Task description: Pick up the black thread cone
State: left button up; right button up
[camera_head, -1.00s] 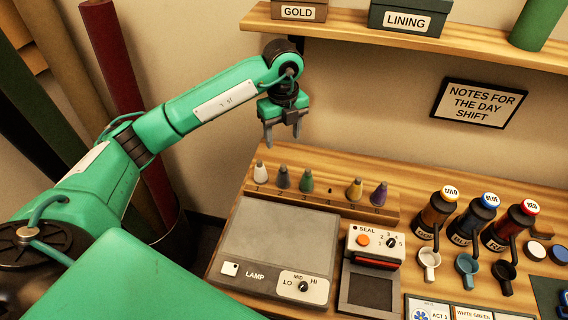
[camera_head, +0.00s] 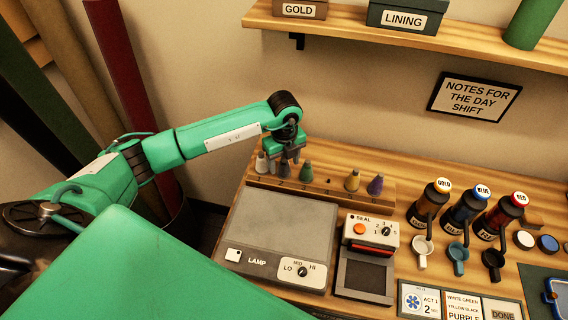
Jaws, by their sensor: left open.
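The black thread cone (camera_head: 283,170) stands upright at place 2 on the wooden cone rack, between a white cone (camera_head: 261,164) and a green cone (camera_head: 306,172). My left gripper (camera_head: 284,160) is open, pointing down at the black cone, and its fingers hide the cone's upper part. I cannot tell whether the fingers touch the cone. My right gripper is not in view.
A gold cone (camera_head: 352,181) and a purple cone (camera_head: 375,186) stand farther right on the rack (camera_head: 325,193), past an empty place. The lamp panel (camera_head: 280,225) and seal unit (camera_head: 370,240) lie in front. A shelf (camera_head: 400,45) hangs above.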

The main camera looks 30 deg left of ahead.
pick_arm(q)
jog(key=shift+f, duration=0.3)
jog(key=c, duration=1.1)
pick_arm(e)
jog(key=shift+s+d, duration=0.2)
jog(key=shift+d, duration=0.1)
pick_arm(q)
jog(key=shift+o, duration=0.2)
jog(key=shift+r, duration=0.1)
